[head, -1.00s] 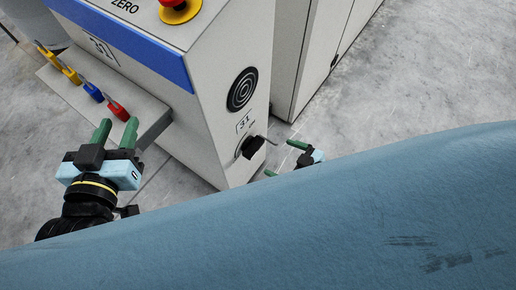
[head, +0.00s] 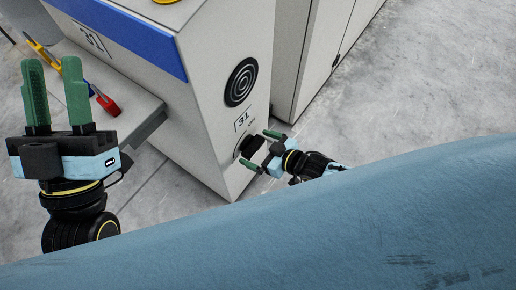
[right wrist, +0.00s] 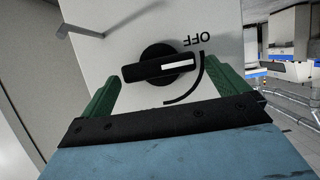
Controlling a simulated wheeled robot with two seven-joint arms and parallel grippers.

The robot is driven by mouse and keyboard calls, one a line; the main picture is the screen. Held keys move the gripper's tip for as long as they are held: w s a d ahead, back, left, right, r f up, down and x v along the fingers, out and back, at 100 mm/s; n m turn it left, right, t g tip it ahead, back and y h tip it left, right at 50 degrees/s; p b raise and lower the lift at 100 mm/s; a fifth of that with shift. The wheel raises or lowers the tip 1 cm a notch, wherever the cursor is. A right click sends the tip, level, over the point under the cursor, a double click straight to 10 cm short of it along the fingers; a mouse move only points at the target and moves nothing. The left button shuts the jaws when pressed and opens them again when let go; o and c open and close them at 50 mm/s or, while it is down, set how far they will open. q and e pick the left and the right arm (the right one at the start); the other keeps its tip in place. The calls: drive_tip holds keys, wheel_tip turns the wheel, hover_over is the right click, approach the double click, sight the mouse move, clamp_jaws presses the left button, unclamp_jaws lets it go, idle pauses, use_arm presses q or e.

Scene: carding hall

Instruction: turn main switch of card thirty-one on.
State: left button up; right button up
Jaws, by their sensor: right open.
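The main switch is a black rotary knob (right wrist: 160,68) on the side of the grey cabinet marked 31 (head: 222,130). In the right wrist view its white mark points right, close to the upside-down word OFF and a curved black line. My right gripper (head: 258,148) is open, with its green fingers on either side of the knob; I cannot tell whether they touch it. It also shows in the right wrist view (right wrist: 168,88). In the head view the gripper partly hides the knob (head: 250,146). My left gripper (head: 52,64) is open and empty at the left.
A grey ledge (head: 140,108) beside the cabinet carries a red padlock (head: 108,105) and other coloured ones, partly hidden by my left gripper. A bent metal rod (right wrist: 103,30) sticks out near the knob. Another grey cabinet (head: 310,50) stands behind. Floor at right is clear.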

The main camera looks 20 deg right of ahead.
drive_tip(key=shift+w+a+f, duration=0.1)
drive_tip(key=shift+w+a, duration=0.1)
drive_tip(key=c, duration=1)
